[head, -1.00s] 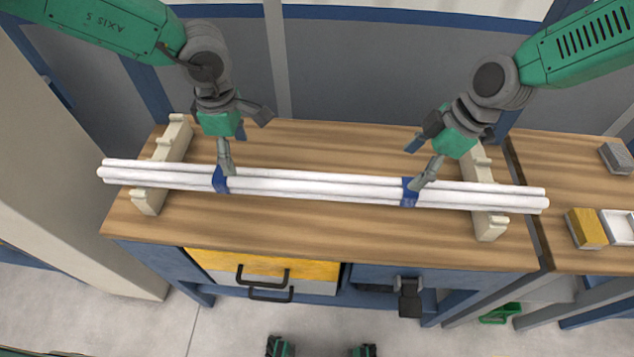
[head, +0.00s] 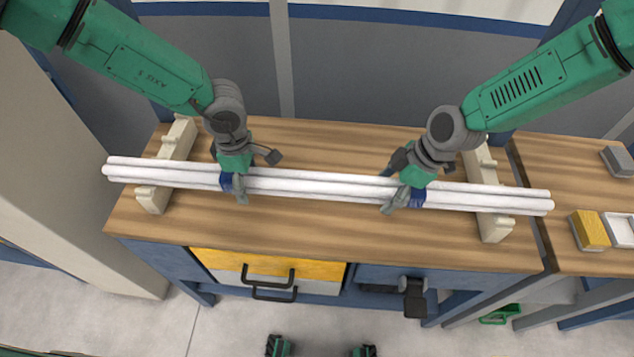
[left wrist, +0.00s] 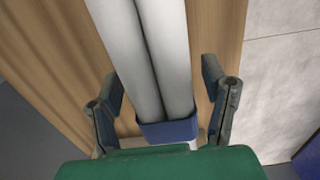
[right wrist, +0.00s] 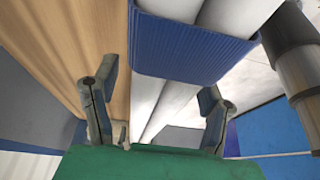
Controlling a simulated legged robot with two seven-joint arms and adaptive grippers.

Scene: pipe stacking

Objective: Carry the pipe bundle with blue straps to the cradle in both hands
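The pipe bundle (head: 310,185), white pipes with a left blue strap (head: 227,182) and a right blue strap (head: 417,197), lies across two cream notched supports on the workbench. The left support (head: 152,199) and right support (head: 494,227) stand near the bundle's ends. I cannot tell whether these are the cradle. My left gripper (head: 254,178) is over the bundle at the left strap, open, with its fingers on either side of the pipes (left wrist: 160,50). My right gripper (head: 396,184) is open around the bundle by the right strap, which fills the top of the right wrist view (right wrist: 185,48).
The wooden bench top (head: 330,232) is clear in front of the bundle. A second bench at the right holds a yellow block (head: 589,230), a white tray (head: 617,240) and a grey block (head: 618,160). A beige pillar (head: 70,150) stands left; a grey panel is behind.

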